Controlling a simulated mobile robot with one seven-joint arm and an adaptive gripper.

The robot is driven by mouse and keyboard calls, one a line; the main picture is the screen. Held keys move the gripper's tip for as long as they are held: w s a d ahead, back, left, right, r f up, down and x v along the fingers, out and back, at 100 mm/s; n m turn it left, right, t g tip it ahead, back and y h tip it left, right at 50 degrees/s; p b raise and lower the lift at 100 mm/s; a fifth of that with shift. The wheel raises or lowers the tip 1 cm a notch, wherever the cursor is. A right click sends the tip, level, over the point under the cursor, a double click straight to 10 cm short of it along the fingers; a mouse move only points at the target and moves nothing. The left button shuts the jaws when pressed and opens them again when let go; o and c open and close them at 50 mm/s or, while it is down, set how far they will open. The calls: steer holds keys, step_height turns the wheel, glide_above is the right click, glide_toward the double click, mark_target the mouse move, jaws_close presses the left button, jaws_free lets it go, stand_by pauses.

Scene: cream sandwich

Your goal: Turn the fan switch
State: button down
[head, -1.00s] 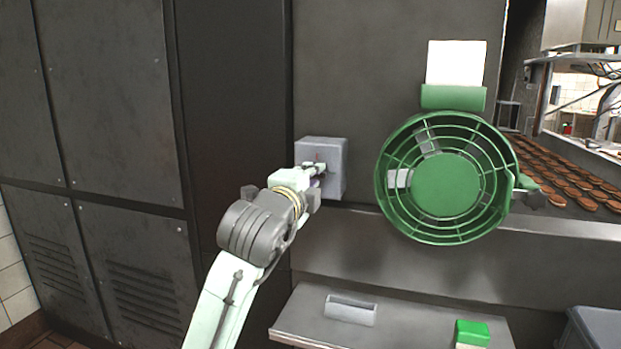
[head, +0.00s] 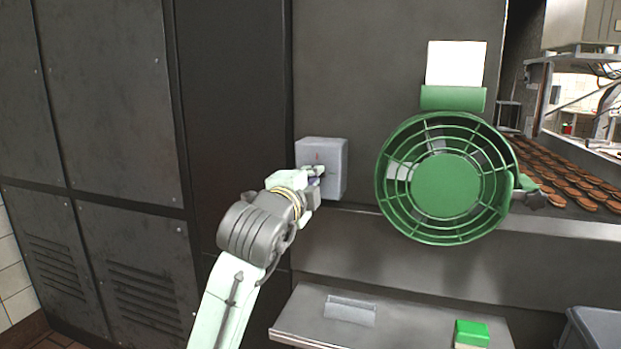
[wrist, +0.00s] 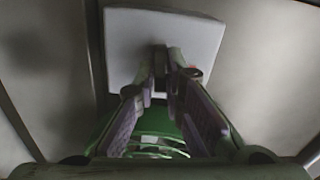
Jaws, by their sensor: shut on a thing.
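The fan switch box (head: 333,158) is a grey box on the dark metal wall, left of the fan. It also shows in the wrist view as a pale square plate (wrist: 125,40). My gripper (head: 318,174) is at the front of the box, with its two fingers (wrist: 163,68) close together and shut on the switch knob (wrist: 161,54). The fingers hide most of the knob, so its angle is hard to tell. A small red mark shows on the box above the gripper. The green fan (head: 446,185) hangs on the wall with its round cage facing me.
A metal shelf (head: 400,325) below carries a grey holder (head: 350,310) and a green block (head: 472,332). Many brown patties (head: 580,185) lie on a surface at the right. Dark cabinets (head: 110,130) stand at the left.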

steer(key=shift+n+p, duration=2.95)
steer(key=shift+n, duration=5.25)
steer(key=c, duration=1.7)
jaws_free()
steer(key=v, duration=1.2)
